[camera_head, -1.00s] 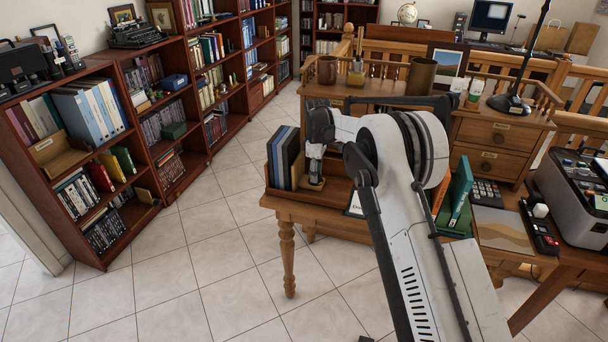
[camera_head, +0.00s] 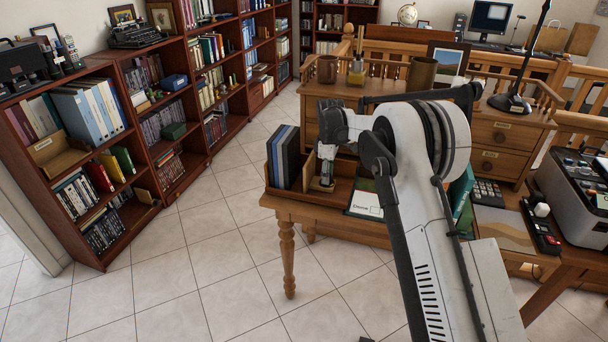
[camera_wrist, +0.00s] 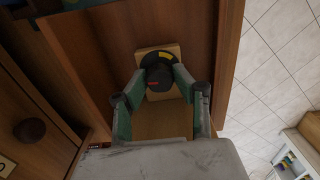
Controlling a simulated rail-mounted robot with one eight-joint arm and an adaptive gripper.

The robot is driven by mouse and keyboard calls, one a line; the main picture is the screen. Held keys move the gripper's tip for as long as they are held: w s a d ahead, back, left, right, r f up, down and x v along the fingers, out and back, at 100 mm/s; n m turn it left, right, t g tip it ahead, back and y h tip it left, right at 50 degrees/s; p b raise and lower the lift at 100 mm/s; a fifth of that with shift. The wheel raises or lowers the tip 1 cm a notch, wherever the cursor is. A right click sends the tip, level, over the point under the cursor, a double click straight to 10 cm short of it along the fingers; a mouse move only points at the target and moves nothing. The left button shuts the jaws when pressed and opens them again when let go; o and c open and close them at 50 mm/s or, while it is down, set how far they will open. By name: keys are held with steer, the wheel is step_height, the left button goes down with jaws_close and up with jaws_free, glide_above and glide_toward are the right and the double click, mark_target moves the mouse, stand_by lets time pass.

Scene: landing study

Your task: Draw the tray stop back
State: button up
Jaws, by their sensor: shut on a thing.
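The tray stop (camera_head: 310,170) is a light wooden plate on a small foot in the brown wooden tray (camera_head: 275,200) on the desk. In the wrist view the stop's pale wood (camera_wrist: 172,92) carries a round black knob (camera_wrist: 157,72) with yellow and red marks. My gripper (camera_head: 325,178) reaches down at the stop. In the wrist view my gripper (camera_wrist: 157,80) has its green fingers shut on the knob from both sides. Dark and blue upright binders (camera_head: 284,158) stand at the tray's left end, with a gap between them and the stop.
My arm hides part of the desk there. Open tiled floor lies left.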

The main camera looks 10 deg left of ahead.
steer(key=shift+s+d+b, duration=0.15)
steer(key=shift+s+d, duration=0.05)
steer(key=shift+d, duration=0.65)
steer(key=shift+s+d+b, duration=0.15)
steer(key=shift+d+b, duration=0.05)
steer(key=shift+d, duration=0.65)
steer(key=shift+s+d+b, duration=0.15)
steer(key=shift+s+d, duration=0.05)
steer(key=shift+d, duration=0.65)
steer(key=o, duration=1)
steer(key=shift+o, duration=0.2)
steer(key=shift+r, duration=0.15)
steer(key=shift+r+p, duration=0.9)
steer(key=shift+r, duration=1.5)
